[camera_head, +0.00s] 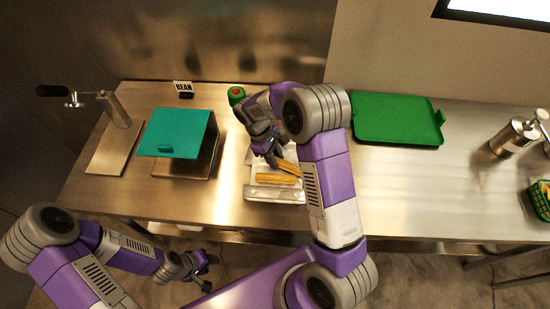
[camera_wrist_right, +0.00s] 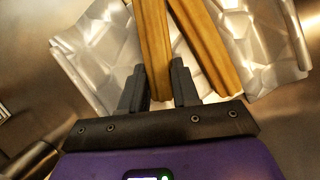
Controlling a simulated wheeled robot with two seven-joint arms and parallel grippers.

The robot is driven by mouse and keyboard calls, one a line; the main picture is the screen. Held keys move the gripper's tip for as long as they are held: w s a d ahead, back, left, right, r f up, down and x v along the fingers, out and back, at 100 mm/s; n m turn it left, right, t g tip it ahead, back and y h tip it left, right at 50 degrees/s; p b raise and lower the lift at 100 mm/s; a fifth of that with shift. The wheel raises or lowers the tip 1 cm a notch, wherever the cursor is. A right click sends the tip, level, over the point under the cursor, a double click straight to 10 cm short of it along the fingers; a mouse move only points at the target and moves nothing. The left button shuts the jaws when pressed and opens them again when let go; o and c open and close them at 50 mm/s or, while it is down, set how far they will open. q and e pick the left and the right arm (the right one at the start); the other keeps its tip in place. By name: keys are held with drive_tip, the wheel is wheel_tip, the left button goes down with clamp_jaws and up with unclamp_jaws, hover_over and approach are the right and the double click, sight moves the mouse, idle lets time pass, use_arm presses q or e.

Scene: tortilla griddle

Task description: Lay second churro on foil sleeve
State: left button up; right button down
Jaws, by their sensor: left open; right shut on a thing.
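My right gripper (camera_head: 273,161) is over the foil sleeve (camera_head: 272,195) and shut on a ridged golden churro (camera_head: 289,167). In the right wrist view the held churro (camera_wrist_right: 153,45) lies between the fingers (camera_wrist_right: 159,82), extending away from them. A second churro (camera_head: 276,180) lies on the foil in front of the held one. It also shows in the right wrist view (camera_wrist_right: 208,45), close beside the held churro and angled to it. The crinkled silver foil (camera_wrist_right: 258,40) is beneath both; I cannot tell whether the held churro touches it. My left gripper (camera_head: 190,268) is open and empty, low in front of the counter.
A press with a teal lid (camera_head: 178,132) stands left, beside a cranked device (camera_head: 118,112). A green roll (camera_head: 236,95) and a "BEAN" sign (camera_head: 183,87) are at the back. A green tray (camera_head: 398,119) lies right; the counter before it is clear.

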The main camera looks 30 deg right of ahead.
drive_tip(key=shift+f, duration=0.25)
drive_tip(key=c, duration=0.8)
unclamp_jaws()
drive_tip(key=shift+w, duration=0.1)
drive_tip(key=shift+r, duration=0.25)
drive_tip(key=p+v, duration=0.1)
drive_tip(key=v, duration=1)
drive_tip(key=shift+a+r, duration=0.15)
drive_tip(key=shift+r, duration=0.2)
